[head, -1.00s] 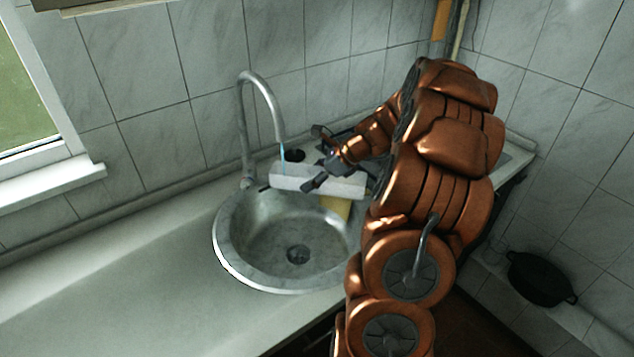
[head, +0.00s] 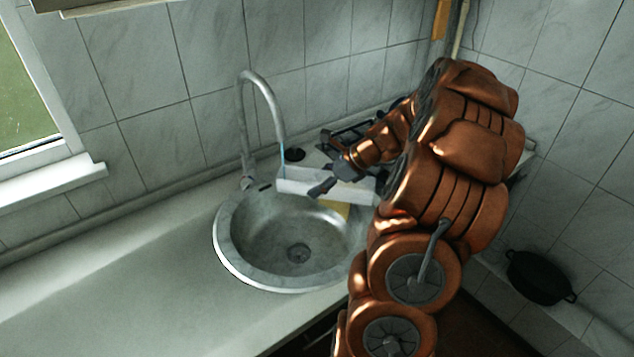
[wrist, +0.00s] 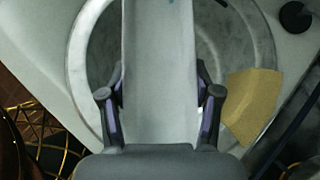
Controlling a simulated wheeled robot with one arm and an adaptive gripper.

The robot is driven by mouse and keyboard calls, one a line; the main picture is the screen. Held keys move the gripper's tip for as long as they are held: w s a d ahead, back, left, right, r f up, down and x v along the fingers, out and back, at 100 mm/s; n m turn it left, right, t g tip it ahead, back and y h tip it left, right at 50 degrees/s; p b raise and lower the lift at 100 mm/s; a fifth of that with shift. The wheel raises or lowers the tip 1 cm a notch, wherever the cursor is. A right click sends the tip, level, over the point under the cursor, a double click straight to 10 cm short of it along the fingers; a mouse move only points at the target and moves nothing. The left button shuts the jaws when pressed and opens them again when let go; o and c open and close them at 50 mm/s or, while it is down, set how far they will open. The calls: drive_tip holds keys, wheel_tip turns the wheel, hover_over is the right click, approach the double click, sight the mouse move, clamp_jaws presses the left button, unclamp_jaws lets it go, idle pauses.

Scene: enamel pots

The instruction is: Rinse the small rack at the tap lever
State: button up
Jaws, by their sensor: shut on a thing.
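The small rack (head: 300,182) is a long pale grey-white piece, held roughly level over the back rim of the sink (head: 238,262). My gripper (head: 333,176) is shut on it, with one finger along each long side in the wrist view (wrist: 160,75). The rack (wrist: 160,45) runs out past the fingertips there. The curved metal tap (head: 262,84) stands at the back left of the sink. A thin blue stream (head: 282,154) comes from its spout and meets the rack's far left end. A small dark piece (head: 265,187) lies beside the tap's base; I cannot tell if it is the lever.
A yellow sponge-like piece (wrist: 252,105) lies at the sink's right rim, partly hidden by the rack in the head view. A dark hob (head: 360,132) is behind my gripper. The counter (head: 110,275) left of the sink is clear. A black pot (head: 541,277) stands low at right.

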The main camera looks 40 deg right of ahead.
sight(329, 195)
drive_tip(key=shift+s+a, duration=0.25)
drive_tip(key=shift+s, duration=0.6)
drive_tip(key=shift+s+a, duration=0.25)
drive_tip(key=shift+s, duration=0.55)
drive_tip(key=shift+s+a, duration=0.25)
drive_tip(key=shift+s, duration=0.6)
drive_tip(key=shift+s+a+r+p, duration=0.15)
drive_tip(key=shift+s+r+p, duration=0.15)
drive_tip(key=shift+s+r, duration=0.45)
drive_tip(key=s+r, duration=0.1)
drive_tip(key=s+a+r+p, duration=0.1)
drive_tip(key=s, duration=0.1)
drive_tip(key=shift+s+r, duration=0.15)
drive_tip(key=shift+r, duration=0.1)
